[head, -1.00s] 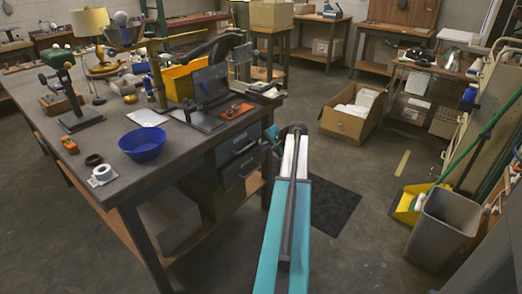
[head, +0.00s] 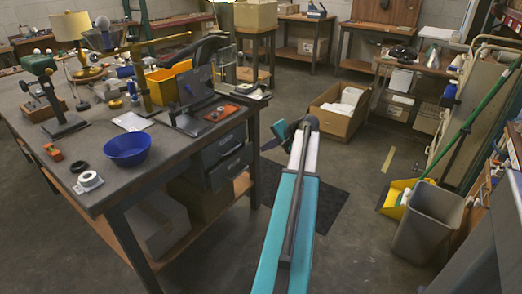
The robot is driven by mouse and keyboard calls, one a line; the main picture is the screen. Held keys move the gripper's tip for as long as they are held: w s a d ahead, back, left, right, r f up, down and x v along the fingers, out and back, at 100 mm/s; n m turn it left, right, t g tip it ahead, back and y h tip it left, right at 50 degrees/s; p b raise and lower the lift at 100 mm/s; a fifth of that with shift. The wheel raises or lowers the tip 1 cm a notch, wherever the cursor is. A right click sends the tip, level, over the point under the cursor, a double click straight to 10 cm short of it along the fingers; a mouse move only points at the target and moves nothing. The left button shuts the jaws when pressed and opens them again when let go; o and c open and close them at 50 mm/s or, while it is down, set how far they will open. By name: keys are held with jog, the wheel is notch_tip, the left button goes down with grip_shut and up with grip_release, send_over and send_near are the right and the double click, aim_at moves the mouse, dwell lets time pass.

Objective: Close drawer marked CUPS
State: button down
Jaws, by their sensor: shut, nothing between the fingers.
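The workbench (head: 100,195) on the left has dark grey drawers under its top, on the side facing right. The upper drawer (head: 222,147) and the lower drawer (head: 229,170) have bar handles. The lower front seems to stand out slightly beyond the upper one. No label is readable, so I cannot tell which is marked CUPS. My teal and white arm reaches forward from the bottom centre. My gripper (head: 269,143) shows as a small dark shape past the arm's far joint, partly hidden. It is shut and empty, right of the drawers and apart from them.
The bench top holds a blue bowl (head: 127,147), a tape roll (head: 88,180), a yellow bin (head: 168,82) and lamps. A dark mat (head: 318,205) lies on the floor. A cardboard box (head: 340,112) and a grey waste bin (head: 428,220) stand to the right.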

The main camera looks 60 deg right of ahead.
jog(key=shift+s+r, duration=0.25)
